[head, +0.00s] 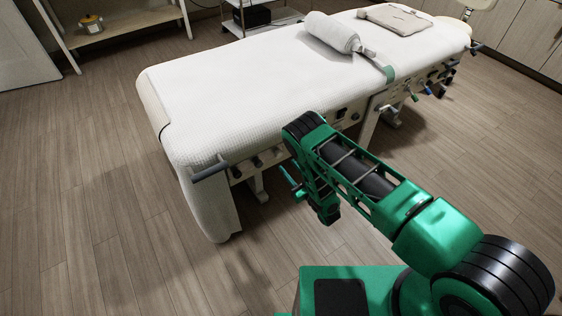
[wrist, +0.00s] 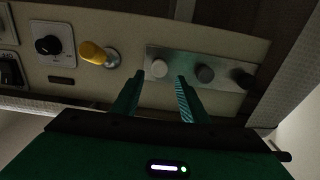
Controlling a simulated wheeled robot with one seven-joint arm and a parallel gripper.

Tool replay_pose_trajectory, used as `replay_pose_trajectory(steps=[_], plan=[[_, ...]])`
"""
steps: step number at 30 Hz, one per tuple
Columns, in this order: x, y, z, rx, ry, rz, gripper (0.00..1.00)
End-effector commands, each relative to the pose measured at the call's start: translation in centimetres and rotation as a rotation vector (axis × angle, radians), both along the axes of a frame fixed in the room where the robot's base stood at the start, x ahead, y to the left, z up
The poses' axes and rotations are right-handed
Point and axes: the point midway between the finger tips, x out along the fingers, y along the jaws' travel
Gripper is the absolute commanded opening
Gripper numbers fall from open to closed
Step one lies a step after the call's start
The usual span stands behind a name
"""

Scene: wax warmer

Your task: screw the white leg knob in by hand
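My gripper (wrist: 160,76) is open, with one green fingertip to each side below the white knob. The gap between the fingers looks empty, and I cannot tell how far the tips are from the knob. In the head view my gripper (head: 291,182) is low by the bed's near side, and the white knob cannot be made out there.
A yellow knob (wrist: 93,53) and a black dial (wrist: 48,45) are to the left. The padded bed (head: 230,90) carries a rolled towel (head: 332,32). Floor (head: 90,200) is clear at left.

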Motion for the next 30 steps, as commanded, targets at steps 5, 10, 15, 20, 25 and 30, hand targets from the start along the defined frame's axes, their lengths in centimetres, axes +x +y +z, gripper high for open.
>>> replay_pose_trajectory(steps=[5,10,15,20,25,30], plan=[[1.1,0.6,0.1,0.001,-0.002,-0.001,0.4],[2.1,1.3,0.1,0.001,-0.002,-0.001,0.4],[3.0,1.9,0.1,0.001,-0.002,-0.002,0.4],[3.9,2.5,0.1,0.001,-0.001,-0.002,0.4],[4.8,3.1,0.1,0.0,0.0,-0.002,0.4],[4.9,3.1,0.1,0.0,0.0,-0.002,0.4]])
